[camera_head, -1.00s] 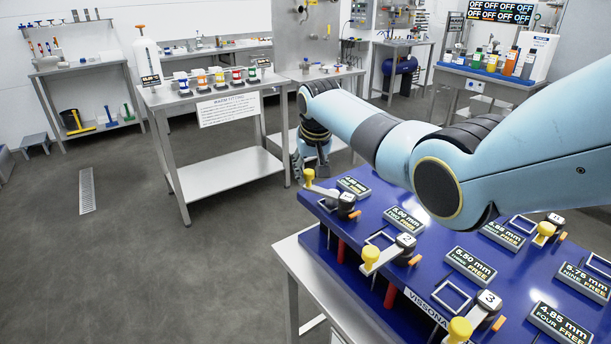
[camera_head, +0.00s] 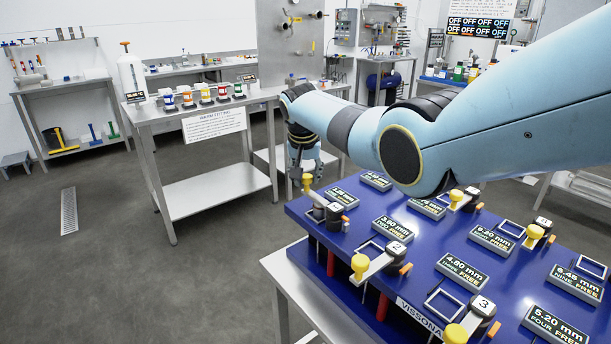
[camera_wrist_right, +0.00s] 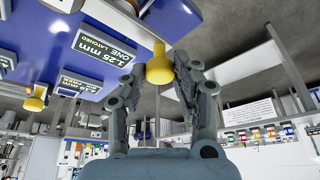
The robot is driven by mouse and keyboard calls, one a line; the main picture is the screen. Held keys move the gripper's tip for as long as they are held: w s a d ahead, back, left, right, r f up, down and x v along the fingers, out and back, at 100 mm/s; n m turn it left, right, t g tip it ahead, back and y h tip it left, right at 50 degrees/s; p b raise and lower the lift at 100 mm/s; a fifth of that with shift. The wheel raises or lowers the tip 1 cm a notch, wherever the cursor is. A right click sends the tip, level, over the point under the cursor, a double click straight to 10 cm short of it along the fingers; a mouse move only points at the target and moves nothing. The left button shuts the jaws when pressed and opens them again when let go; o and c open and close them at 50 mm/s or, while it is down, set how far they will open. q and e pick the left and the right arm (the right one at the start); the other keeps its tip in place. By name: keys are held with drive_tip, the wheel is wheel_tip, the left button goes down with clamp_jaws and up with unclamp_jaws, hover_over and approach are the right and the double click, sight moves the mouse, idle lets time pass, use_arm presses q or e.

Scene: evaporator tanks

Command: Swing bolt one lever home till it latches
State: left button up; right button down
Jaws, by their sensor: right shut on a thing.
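Bolt one's lever (camera_head: 317,197) is at the near left corner of the blue bolt table (camera_head: 441,232), its yellow knob (camera_head: 307,181) at its free end. My right gripper (camera_head: 306,167) is shut on that knob. In the right wrist view the knob (camera_wrist_right: 159,70) sits between the fingertips of my right gripper (camera_wrist_right: 158,62). The lever's bar is mostly hidden there. My left gripper is out of view.
Lever two (camera_head: 376,264) and lever three (camera_head: 470,323) stick out along the table's near edge; their displays read FREE. A steel bench (camera_head: 220,180) with coloured containers stands behind to the left. Floor at left is clear, with a drain grate (camera_head: 69,210).

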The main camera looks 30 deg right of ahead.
drive_tip(key=shift+d+r, duration=0.1)
drive_tip(key=c, duration=1)
unclamp_jaws()
drive_tip(key=shift+c, duration=0.2)
drive_tip(key=v, duration=1.1)
drive_tip(key=shift+s+r, duration=0.15)
drive_tip(key=shift+r, duration=0.2)
